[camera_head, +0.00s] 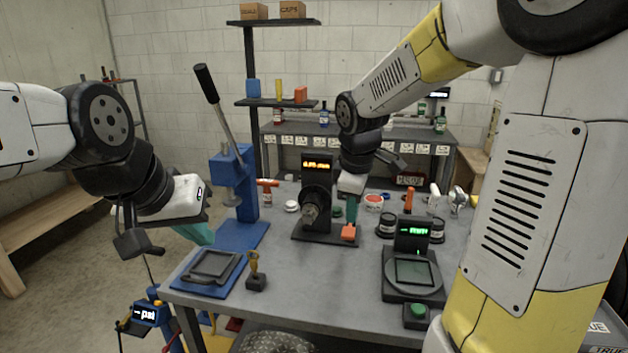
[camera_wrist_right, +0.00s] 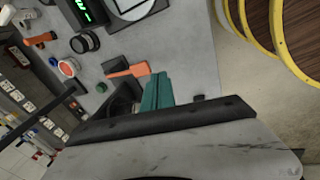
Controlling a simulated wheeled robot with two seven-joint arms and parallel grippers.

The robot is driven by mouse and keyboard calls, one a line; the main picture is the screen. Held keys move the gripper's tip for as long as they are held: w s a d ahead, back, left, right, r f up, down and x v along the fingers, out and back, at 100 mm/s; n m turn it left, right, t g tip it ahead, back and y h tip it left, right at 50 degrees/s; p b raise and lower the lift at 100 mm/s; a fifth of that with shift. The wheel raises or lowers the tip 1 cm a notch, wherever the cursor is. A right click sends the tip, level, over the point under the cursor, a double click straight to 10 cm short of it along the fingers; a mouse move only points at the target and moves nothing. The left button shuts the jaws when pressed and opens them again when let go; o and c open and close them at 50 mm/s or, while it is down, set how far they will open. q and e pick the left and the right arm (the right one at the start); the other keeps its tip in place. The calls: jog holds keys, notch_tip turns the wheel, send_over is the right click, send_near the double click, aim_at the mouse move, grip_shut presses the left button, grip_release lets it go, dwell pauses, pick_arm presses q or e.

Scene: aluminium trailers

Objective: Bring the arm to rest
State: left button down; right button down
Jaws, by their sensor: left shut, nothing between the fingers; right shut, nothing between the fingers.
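My left gripper (camera_head: 200,236) hangs at the left, off the bench's left edge, with its teal fingers pointing down. It is shut and empty. My right arm reaches over the bench from the upper right. My right gripper (camera_head: 351,211) is shut and empty, beside the black machine with an orange display (camera_head: 317,178). Its teal fingers also show closed together in the right wrist view (camera_wrist_right: 157,92).
The grey bench (camera_head: 300,270) carries a blue lever press (camera_head: 240,195), a black tray on a blue mat (camera_head: 212,270), a scale with a green display (camera_head: 412,270) and several small jars and tools. A shelf post (camera_head: 252,60) stands behind. A wooden bench (camera_head: 50,235) is at the left.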

jog(key=s+r+m+t+y, duration=0.1)
jog(key=s+r+m, duration=0.2)
jog(key=s+m, duration=0.3)
jog(key=s+r+m+t+y, duration=0.1)
jog(key=s+r+m, duration=0.3)
jog(key=s, duration=0.7)
jog(key=m+t, duration=0.1)
jog(key=m, duration=0.1)
jog(key=shift+d+m+y, duration=0.3)
jog(key=shift+d, duration=0.1)
